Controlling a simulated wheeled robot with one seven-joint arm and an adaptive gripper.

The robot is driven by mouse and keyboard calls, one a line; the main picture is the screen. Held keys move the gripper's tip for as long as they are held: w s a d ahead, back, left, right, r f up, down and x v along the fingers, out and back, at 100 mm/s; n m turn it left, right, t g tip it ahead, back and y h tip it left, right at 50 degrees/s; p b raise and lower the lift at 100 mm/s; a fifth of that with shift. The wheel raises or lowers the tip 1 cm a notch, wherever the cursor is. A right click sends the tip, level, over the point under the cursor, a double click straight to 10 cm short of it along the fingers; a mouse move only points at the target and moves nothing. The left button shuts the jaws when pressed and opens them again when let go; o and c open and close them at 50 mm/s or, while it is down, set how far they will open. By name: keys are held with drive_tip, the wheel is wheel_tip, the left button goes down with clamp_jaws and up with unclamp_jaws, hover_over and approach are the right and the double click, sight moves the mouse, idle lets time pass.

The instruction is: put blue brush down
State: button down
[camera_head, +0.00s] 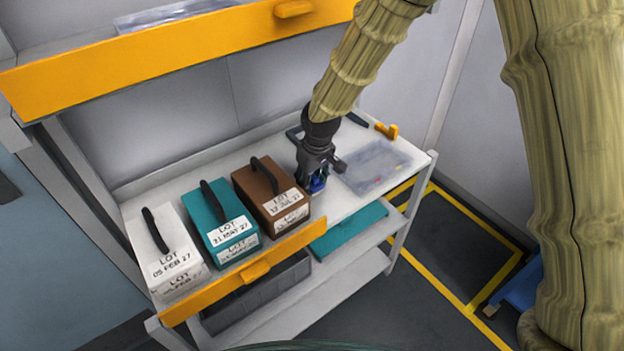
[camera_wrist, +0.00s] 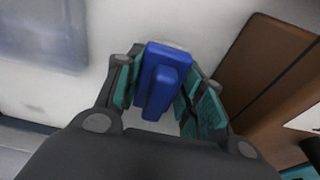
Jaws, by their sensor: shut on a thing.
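The blue brush (camera_wrist: 165,75) is between the teal-padded fingers of my gripper (camera_wrist: 160,95) in the wrist view. In the head view the brush (camera_head: 318,184) shows as a small blue patch below my gripper (camera_head: 316,172). My gripper is shut on it and points down over the white shelf top, between the brown box and the clear flat case. I cannot tell whether the brush touches the shelf surface (camera_head: 345,205).
White (camera_head: 165,255), teal (camera_head: 220,225) and brown (camera_head: 268,195) lot boxes with handles stand left of my gripper. A clear case (camera_head: 375,167) lies to the right. A yellow-fronted drawer (camera_head: 180,62) overhangs the back. A yellow rail (camera_head: 245,275) edges the front left.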

sight(315, 178)
drive_tip(key=shift+f, duration=0.2)
drive_tip(key=c, duration=0.9)
unclamp_jaws()
drive_tip(key=shift+r, duration=0.15)
drive_tip(key=r, duration=0.4)
drive_tip(key=s+r, duration=0.1)
drive_tip(key=r, duration=0.3)
drive_tip(key=d+r, duration=0.1)
drive_tip(key=r, duration=0.3)
drive_tip(key=shift+s+b, duration=0.2)
drive_tip(key=shift+b, duration=0.2)
